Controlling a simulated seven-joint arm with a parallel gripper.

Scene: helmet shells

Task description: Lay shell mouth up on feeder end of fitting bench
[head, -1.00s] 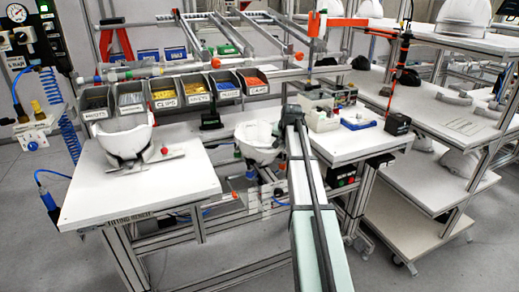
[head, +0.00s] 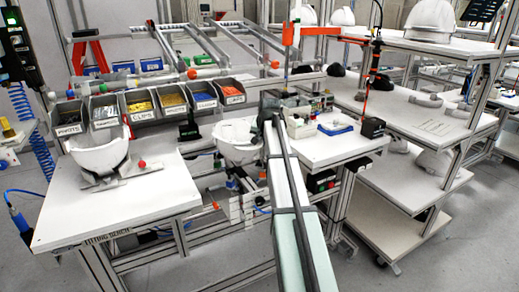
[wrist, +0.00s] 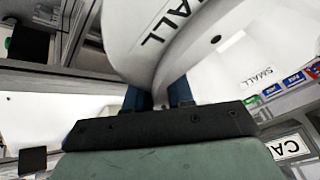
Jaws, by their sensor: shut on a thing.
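A white helmet shell (head: 238,150) hangs over the gap between the two white bench tops, its rounded side down and its mouth seemingly up. My gripper (wrist: 160,97) is shut on this shell; in the wrist view the white shell (wrist: 205,62), lettered SMALL, fills the space beyond the dark fingers. In the head view my arm hides the fingers. The fitting bench (head: 165,205) has its name on the front edge at left. Another white shell (head: 98,150) sits mouth up in a fixture on that bench. Which bench end is the feeder end I cannot tell.
Labelled bins (head: 170,100) line the back of the bench. A red knob (head: 142,163) stands on the fixture. The front right of the fitting bench top is clear. A blue-and-white tray (head: 335,127) and a black box (head: 372,127) stand on the right bench top. Shelves stand at right.

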